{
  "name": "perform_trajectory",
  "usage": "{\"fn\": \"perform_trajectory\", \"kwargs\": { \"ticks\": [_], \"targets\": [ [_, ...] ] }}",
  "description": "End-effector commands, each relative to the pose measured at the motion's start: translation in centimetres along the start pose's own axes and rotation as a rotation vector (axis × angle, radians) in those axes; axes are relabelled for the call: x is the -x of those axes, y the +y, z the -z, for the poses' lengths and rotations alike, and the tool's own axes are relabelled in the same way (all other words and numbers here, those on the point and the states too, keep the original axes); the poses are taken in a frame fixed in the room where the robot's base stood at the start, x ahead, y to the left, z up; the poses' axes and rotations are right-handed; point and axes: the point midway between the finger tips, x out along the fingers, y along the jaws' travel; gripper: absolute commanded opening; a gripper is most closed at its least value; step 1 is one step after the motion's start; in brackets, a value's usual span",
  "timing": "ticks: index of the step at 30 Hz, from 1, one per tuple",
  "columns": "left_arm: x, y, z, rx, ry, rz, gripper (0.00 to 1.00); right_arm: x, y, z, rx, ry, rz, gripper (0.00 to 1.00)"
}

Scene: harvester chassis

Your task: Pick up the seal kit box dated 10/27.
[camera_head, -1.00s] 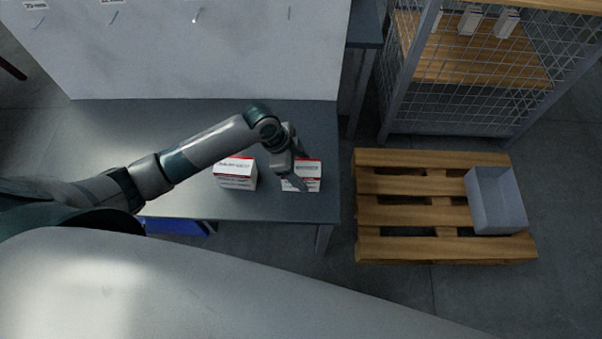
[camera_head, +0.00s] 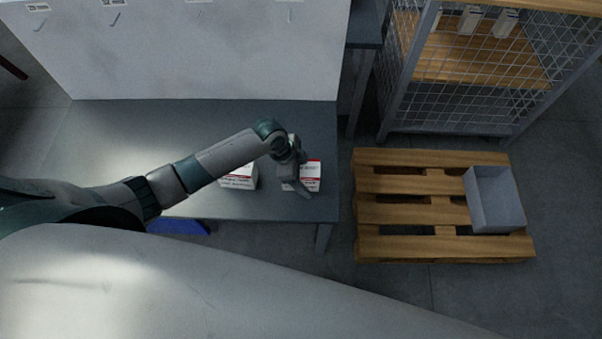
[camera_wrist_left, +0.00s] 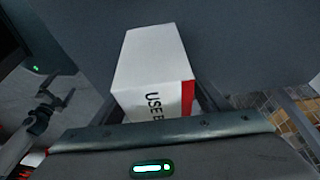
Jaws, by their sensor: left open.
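Two white boxes with red bands stand on the grey table (camera_head: 110,130). The right box (camera_head: 313,172) is near the table's right end, partly hidden by my left gripper (camera_head: 303,176). The left box (camera_head: 240,178) stands apart from it, partly behind my left forearm. My left gripper is open at the right box. In the left wrist view a white box (camera_wrist_left: 155,62) shows close ahead, with black print starting "USE B" and a red edge; its lower part is hidden by the gripper body. No date is readable.
A wooden pallet (camera_head: 400,245) with a grey open bin (camera_head: 497,200) lies on the floor right of the table. A wire mesh cage shelf (camera_head: 460,115) stands behind it. A pale panel with hooks (camera_head: 200,60) rises behind the table. A blue object (camera_head: 180,227) is under the front edge.

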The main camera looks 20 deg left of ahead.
Motion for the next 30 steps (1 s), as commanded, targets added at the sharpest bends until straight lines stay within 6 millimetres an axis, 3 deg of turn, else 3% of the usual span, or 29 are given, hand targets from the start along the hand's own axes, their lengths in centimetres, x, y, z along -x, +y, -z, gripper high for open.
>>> {"fn": "perform_trajectory", "kwargs": {
  "ticks": [22, 23, 29, 30],
  "targets": [
    [-0.25, 0.01, -0.17, 0.001, -0.001, -0.001, 0.69, -0.01, 0.65, -0.2, 0.001, -0.003, -0.007, 0.99],
    [-0.26, 0.01, -0.17, 0.001, -0.001, -0.001, 0.66, -0.01, 0.65, -0.21, 0.001, -0.003, -0.007, 0.99],
    [-0.25, 0.01, -0.15, 0.001, -0.001, -0.001, 0.19, 0.0, 0.62, -0.22, 0.001, -0.003, -0.006, 0.99],
    [-0.22, -0.02, -0.11, 0.001, 0.0, 0.0, 0.19, 0.0, 0.61, -0.22, 0.001, -0.003, -0.006, 0.99]
  ]
}}
